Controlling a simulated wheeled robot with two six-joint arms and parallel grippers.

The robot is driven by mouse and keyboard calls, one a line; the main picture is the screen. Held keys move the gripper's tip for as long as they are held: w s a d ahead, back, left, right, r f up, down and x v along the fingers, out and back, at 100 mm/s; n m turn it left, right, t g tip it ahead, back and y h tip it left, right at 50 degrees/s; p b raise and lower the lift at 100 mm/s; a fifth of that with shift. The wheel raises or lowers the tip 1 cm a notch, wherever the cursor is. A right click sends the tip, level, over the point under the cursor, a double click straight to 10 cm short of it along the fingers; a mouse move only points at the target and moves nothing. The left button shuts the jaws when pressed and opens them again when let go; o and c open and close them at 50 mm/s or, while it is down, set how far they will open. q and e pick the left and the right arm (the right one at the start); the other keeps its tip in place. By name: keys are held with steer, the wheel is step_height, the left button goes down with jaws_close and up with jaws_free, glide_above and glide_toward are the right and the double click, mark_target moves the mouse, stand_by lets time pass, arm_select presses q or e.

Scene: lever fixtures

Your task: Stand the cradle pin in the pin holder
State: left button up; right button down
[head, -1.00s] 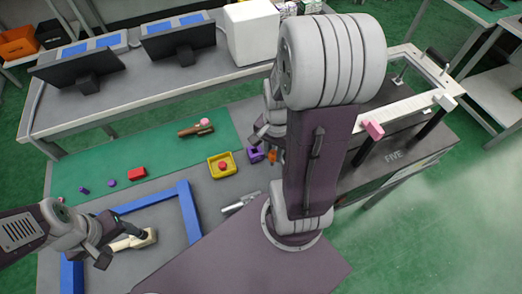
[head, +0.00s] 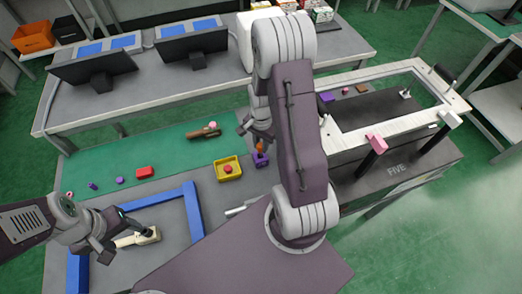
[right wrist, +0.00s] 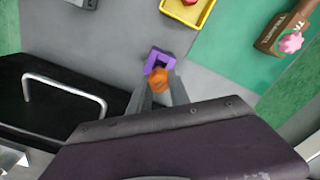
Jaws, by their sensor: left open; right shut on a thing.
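The orange piece, which I take as the cradle pin (head: 260,147), is held between the fingers of my right gripper (head: 256,139). In the right wrist view the pin (right wrist: 158,79) shows between the two fingertips. A purple notched block, which I take as the pin holder (head: 262,160), is right by the pin; in the right wrist view the holder (right wrist: 161,53) is just past the pin. The two overlap in both views; I cannot tell if the pin is inside the holder or above it. My left gripper (head: 113,244) is open by a cream piece with a dark knob.
The cream piece (head: 142,238) lies inside a blue frame (head: 194,210). A yellow tray (head: 229,177) with a red piece is left of the holder. A red block (head: 145,172) and a brown piece with a pink knob (head: 204,132) lie on the green mat. A white-framed fixture is at right.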

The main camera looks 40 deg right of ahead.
mark_target(261, 151)
step_height(261, 151, down, 4)
steer(key=shift+r+b, duration=0.1)
steer(key=shift+b, duration=0.4)
steer(key=shift+f, duration=0.2)
steer(key=c, duration=1.2)
jaws_free()
